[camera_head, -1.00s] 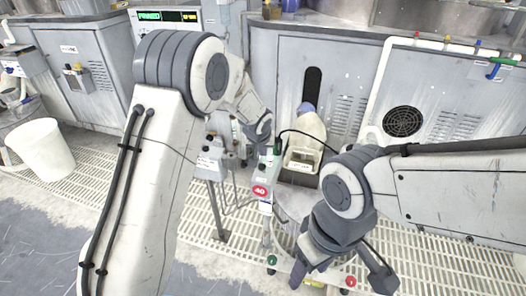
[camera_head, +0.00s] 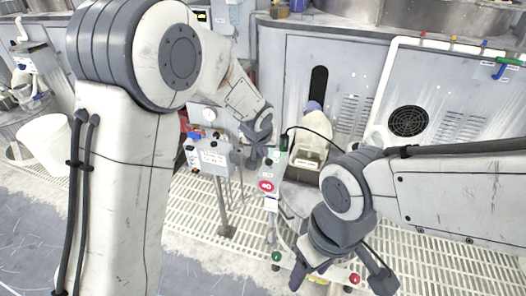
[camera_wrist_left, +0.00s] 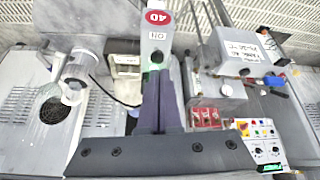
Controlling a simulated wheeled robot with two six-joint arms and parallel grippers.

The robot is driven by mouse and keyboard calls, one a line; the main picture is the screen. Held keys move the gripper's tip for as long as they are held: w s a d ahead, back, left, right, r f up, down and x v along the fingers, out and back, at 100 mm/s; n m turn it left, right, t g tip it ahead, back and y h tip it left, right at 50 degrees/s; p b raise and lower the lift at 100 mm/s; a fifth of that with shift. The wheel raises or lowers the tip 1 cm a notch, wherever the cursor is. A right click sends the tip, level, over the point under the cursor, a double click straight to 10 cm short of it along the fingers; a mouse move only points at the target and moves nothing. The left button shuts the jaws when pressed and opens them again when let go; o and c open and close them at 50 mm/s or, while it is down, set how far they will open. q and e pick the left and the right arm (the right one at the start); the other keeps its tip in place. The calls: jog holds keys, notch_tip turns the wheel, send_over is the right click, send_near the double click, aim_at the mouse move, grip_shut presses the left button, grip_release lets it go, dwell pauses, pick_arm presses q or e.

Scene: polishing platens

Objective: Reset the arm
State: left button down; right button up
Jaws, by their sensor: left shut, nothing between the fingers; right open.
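My left gripper (camera_head: 256,158) is shut and empty. Its fingers are pressed together in the left wrist view (camera_wrist_left: 160,85). In the head view it hangs beside the top of a grey post box with a red round "40" label (camera_head: 266,186). In the left wrist view that box (camera_wrist_left: 158,40) lies just beyond the fingertips; I cannot tell whether they touch. My right gripper (camera_head: 341,273) is open and empty at the lower middle of the head view, with its fingers spread.
A grey control box on a stand (camera_head: 212,159) is left of the post. A white bottle-like container (camera_head: 315,126) stands behind, against a grey cabinet (camera_head: 288,75). A white bin (camera_head: 47,146) is at the left. Grating (camera_head: 205,215) covers the floor.

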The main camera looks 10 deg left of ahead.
pick_arm(q)
jog(key=shift+d, duration=0.1)
jog(key=s+d+r+m+g, duration=0.1)
jog(key=s+r+m+g, duration=0.2)
jog(key=s, duration=1.4)
jog(key=s+d+r+m+g, duration=0.1)
jog(key=s+d+m+g, duration=0.2)
jog(key=s, duration=1.4)
notch_tip(320, 180, up, 25)
jog(key=a+m+p, duration=0.1)
jog(key=p, duration=2.4)
jog(key=shift+s+a+h, duration=0.25)
jog(key=shift+s+h, duration=0.05)
